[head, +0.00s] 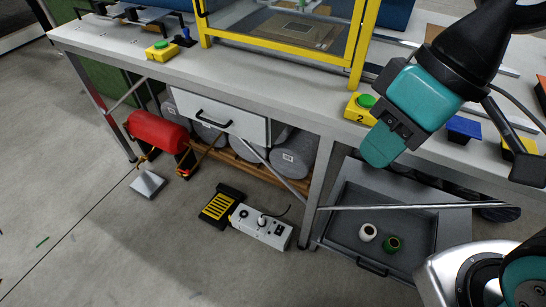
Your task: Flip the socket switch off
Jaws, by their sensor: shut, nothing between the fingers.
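My gripper (381,148) is at the end of the teal and black arm, over the right part of the bench. It looks shut and holds nothing. On the floor below the bench is a white box (262,227) with dark round parts and a short black cable. It may carry the socket switch, but the switch and its position are too small to tell. My gripper is well above it and to its right, apart from it.
A black and yellow pedal (221,206) lies beside the white box. The workbench (270,77) carries yellow boxes with green buttons (364,101). A grey drawer (345,222) holds two small rolls. A red cylinder (157,131) is at left.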

